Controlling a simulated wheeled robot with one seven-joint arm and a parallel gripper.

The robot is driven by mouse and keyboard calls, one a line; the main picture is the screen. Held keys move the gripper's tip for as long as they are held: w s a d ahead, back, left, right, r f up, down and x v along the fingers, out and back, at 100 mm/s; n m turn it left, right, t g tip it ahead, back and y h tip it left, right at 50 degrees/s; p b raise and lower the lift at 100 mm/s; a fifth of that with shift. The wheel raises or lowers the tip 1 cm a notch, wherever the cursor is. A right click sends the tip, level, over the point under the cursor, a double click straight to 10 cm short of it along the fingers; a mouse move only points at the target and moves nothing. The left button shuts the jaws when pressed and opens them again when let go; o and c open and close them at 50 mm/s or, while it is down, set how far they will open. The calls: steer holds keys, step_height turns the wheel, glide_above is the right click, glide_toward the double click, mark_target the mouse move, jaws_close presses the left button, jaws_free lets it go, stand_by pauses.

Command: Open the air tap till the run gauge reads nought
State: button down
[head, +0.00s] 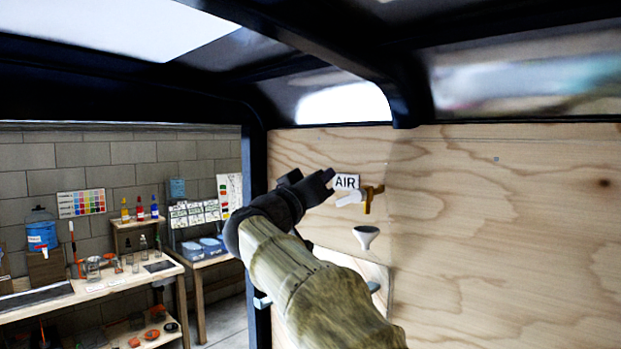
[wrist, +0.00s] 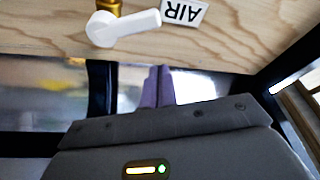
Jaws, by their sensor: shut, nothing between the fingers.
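The air tap is on the plywood wall. Its brass body (head: 371,197) has a white lever (head: 350,198) pointing left in the head view. In the wrist view the lever (wrist: 125,26), the brass body (wrist: 109,7) and the label (wrist: 184,11) show at the top, upside down. I see no run gauge in either view.
A white funnel (head: 366,237) is below the tap. The plywood wall (head: 500,230) is bare to the right. Dark frame bars (head: 256,180) stand left of the wall. Beyond them are benches (head: 110,292) with bottles and jars, and a block wall.

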mark_target(348, 200)
steer(key=shift+s+d+f, duration=0.1)
steer(key=shift+d+f, duration=0.35)
steer(key=shift+f, duration=0.4)
steer(key=shift+s+d+f, duration=0.1)
steer(key=shift+d+f, duration=0.3)
steer(key=shift+f, duration=0.45)
steer(key=shift+s+f+b, duration=0.1)
steer(key=shift+s+b, duration=0.05)
steer(key=shift+b, duration=0.2)
